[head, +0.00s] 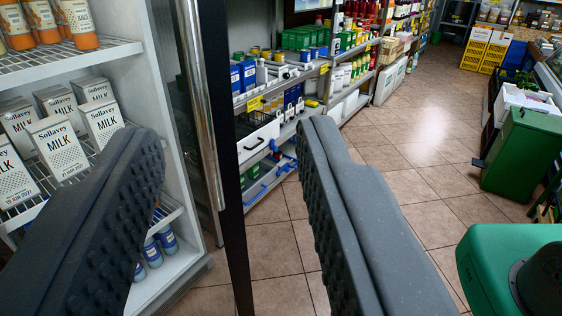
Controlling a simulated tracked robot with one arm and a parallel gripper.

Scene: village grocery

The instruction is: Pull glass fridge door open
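The fridge (185,270) fills the left side, with its white interior and wire shelves in plain view. The dark door frame (232,190) stands nearly edge-on, and the door looks swung open. A long silver vertical handle (199,90) runs along it. My gripper (233,135) is open, its two dark ridged fingers wide apart. In the picture, the handle and door edge lie between the fingers; neither finger visibly touches them. How far the handle is in depth from the fingertips is hard to tell. The left finger covers part of the lower shelves.
Milk cartons (58,145), orange bottles (75,22) and blue-capped bottles (152,252) stand on the fridge shelves. Stocked shelving (285,85) is beyond the door. A green bin (522,150) stands at the right. The tiled floor (415,145) between is clear.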

